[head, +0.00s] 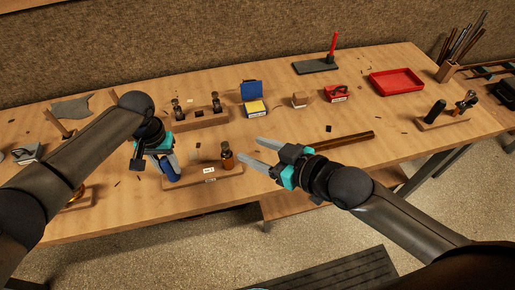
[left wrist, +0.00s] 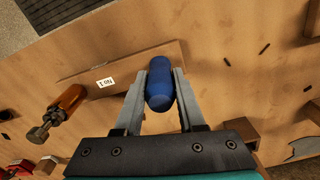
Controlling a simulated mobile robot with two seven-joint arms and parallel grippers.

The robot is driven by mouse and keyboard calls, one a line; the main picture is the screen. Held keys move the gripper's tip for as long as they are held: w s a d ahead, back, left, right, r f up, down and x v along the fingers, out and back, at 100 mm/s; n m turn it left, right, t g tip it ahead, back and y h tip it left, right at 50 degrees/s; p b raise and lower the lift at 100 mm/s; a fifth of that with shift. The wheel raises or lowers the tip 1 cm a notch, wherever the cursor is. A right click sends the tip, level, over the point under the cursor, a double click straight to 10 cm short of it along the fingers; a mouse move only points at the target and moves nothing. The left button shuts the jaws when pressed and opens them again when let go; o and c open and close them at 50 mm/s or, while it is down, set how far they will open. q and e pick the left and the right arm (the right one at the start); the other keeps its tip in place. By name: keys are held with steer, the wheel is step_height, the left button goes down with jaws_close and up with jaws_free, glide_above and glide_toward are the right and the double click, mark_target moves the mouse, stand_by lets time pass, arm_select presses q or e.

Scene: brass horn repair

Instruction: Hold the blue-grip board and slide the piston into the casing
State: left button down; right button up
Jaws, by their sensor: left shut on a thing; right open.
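The board (head: 205,187) with a blue grip lies on the bench in front of me, with a small white label on it. My left gripper (head: 168,165) is shut on the upright blue grip (head: 172,173); the left wrist view shows its fingers on both sides of the blue grip (left wrist: 160,85). A copper-brown cylinder (head: 227,157) with a darker metal top stands at the board's right end; it also shows in the left wrist view (left wrist: 65,104). I cannot tell which part is casing and which piston. My right gripper (head: 249,149) is open and empty, right of the cylinder.
Behind stands a wooden rack (head: 200,119) with dark metal parts. A blue-and-yellow box (head: 254,104), a red tray (head: 396,82) and a red-handled tool on a dark plate (head: 316,66) are farther back. A brown bar (head: 343,140) lies beyond my right gripper.

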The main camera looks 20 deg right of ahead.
arm_select(q)
steer(key=shift+c, duration=2.1)
jaws_free()
